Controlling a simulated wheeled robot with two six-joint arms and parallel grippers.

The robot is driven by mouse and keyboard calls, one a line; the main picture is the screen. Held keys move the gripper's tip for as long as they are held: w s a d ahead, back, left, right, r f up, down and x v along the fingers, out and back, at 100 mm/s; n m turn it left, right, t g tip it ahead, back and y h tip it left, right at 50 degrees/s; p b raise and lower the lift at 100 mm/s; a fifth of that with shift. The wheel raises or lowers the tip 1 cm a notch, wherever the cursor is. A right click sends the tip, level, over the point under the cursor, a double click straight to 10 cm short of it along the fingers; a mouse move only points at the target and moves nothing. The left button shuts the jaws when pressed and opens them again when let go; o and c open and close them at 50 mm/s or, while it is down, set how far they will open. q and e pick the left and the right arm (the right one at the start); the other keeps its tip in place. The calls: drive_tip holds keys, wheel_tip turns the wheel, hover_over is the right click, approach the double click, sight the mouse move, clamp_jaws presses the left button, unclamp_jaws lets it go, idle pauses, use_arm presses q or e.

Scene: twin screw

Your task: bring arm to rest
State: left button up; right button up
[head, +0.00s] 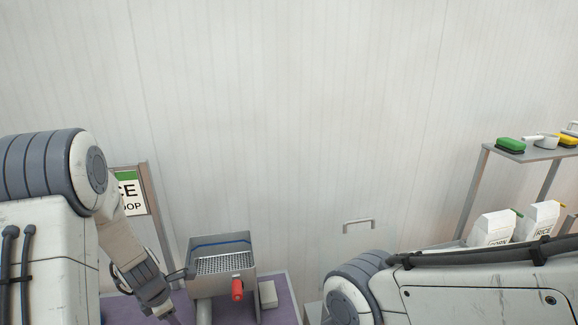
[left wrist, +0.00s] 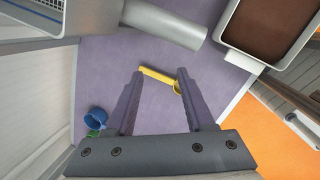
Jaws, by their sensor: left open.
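My left arm comes in from the left in the head view and hangs bent downward beside a metal hopper (head: 222,283). My left gripper (left wrist: 159,78) is open in the left wrist view, its two fingers apart with nothing held between them. A yellow scoop-like tool (left wrist: 157,74) lies on the purple surface (left wrist: 113,62) beyond and between the fingertips; whether a finger touches it I cannot tell. My right arm reaches in from the right in the head view, but its gripper is out of the picture.
A blue cup (left wrist: 96,117) stands left of the fingers. A grey cylinder (left wrist: 165,24) and a brown-filled bin (left wrist: 268,28) lie beyond. A shelf (head: 532,153) at right holds brushes.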

use_arm(q)
drive_tip(key=s+d+r+m, duration=0.5)
drive_tip(key=m, duration=0.7)
drive_tip(key=s+d+r+m, duration=0.4)
drive_tip(key=d+r+m, duration=0.2)
drive_tip(key=m, duration=0.7)
drive_tip(key=s+d+f+m+g+h+b, duration=0.1)
drive_tip(key=s+d+f+m+g+b, duration=0.1)
drive_tip(key=s+d+m+b, duration=0.6)
drive_tip(key=s+d+f+b, duration=0.1)
drive_tip(key=s+d, duration=0.4)
drive_tip(key=s, duration=0.1)
drive_tip(key=shift+d+f+g, duration=0.25)
drive_tip(key=shift+d+g, duration=0.05)
drive_tip(key=shift+d, duration=0.05)
drive_tip(key=shift+s, duration=0.1)
